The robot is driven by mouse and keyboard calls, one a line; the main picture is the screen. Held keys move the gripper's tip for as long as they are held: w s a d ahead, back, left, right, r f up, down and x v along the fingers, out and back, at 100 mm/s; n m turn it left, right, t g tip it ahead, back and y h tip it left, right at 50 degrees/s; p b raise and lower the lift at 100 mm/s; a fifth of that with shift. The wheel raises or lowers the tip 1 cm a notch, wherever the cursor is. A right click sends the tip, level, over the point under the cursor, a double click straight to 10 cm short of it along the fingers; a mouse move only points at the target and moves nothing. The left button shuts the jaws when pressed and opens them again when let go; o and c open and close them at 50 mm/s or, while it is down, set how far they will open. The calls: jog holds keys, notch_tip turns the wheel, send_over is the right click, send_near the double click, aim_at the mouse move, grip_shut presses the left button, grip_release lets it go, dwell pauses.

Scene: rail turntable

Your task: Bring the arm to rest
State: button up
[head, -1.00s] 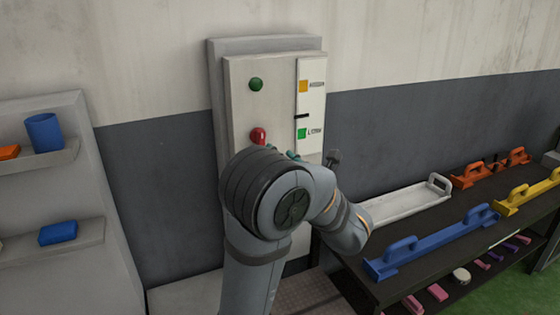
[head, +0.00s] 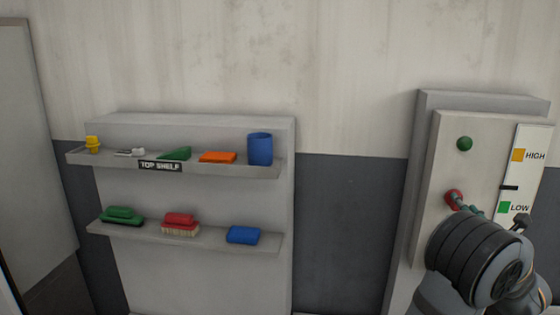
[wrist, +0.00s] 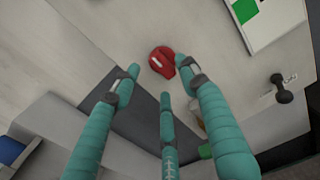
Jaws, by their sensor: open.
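My gripper (wrist: 160,90) shows in the wrist view as teal fingers spread apart with nothing between them. In that view the red knob (wrist: 162,62) on the wall panel lies just beyond the fingertips; whether a finger touches it I cannot tell. In the head view my arm is at the lower right, in front of the panel (head: 430,190). A bit of the teal fingers shows by the red knob (head: 453,198), and the rest of the gripper is hidden behind the arm.
The panel also has a green button (head: 464,144) and a HIGH/LOW label plate (head: 530,170). A dark lever (wrist: 284,88) sticks out at its right. A wall shelf unit (head: 200,262) at left holds a blue cup (head: 260,149), brushes and other small items. Bare wall lies between.

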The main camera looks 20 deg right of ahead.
jog(key=x, duration=0.3)
jog(key=shift+w+d+p, duration=0.1)
jog(key=shift+p, duration=0.2)
